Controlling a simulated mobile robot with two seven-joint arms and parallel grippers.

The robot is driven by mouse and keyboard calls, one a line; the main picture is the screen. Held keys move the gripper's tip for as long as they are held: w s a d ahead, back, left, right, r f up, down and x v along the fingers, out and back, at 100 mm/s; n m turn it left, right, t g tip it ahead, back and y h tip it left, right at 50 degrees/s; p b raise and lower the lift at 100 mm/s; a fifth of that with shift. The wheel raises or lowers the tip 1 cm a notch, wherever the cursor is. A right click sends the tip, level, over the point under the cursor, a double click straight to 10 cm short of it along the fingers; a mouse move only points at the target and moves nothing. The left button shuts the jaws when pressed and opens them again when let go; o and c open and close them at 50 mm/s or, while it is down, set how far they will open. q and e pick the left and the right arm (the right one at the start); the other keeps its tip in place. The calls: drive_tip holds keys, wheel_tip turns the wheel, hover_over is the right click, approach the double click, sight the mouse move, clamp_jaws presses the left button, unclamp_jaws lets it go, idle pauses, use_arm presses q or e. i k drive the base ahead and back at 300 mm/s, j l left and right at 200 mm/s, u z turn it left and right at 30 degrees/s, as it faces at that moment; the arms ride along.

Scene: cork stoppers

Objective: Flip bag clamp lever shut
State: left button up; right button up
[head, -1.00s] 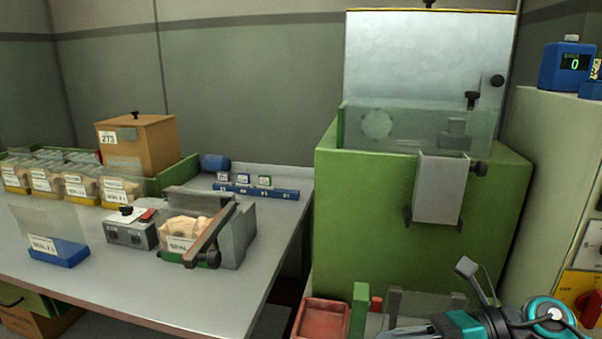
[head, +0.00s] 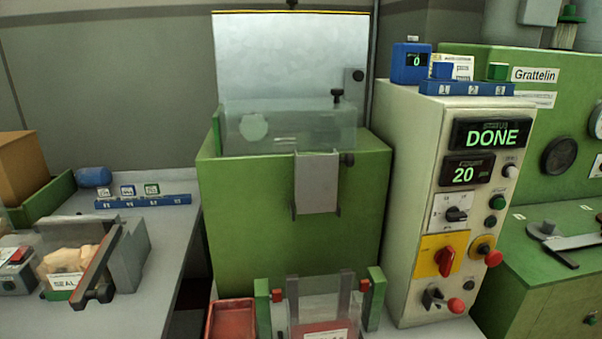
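What looks like the bag clamp (head: 376,290) stands at the bottom middle of the head view, below the chute of the large green machine. It has green side posts, small red blocks and grey uprights. A clear bag (head: 325,307) with a red lower part and a white label sits between the uprights. The picture's lower edge cuts off the clamp, and I cannot make out its lever or tell the lever's position. Neither of my grippers shows in the head view.
A red tray (head: 232,320) stands left of the clamp. The control cabinet (head: 408,200) at right reads DONE and 20. The green machine (head: 290,215) rises behind. The left table (head: 165,235) holds a sealing device with a filled bag (head: 72,260).

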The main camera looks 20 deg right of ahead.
sight(455, 305)
drive_tip(key=z, duration=1.7)
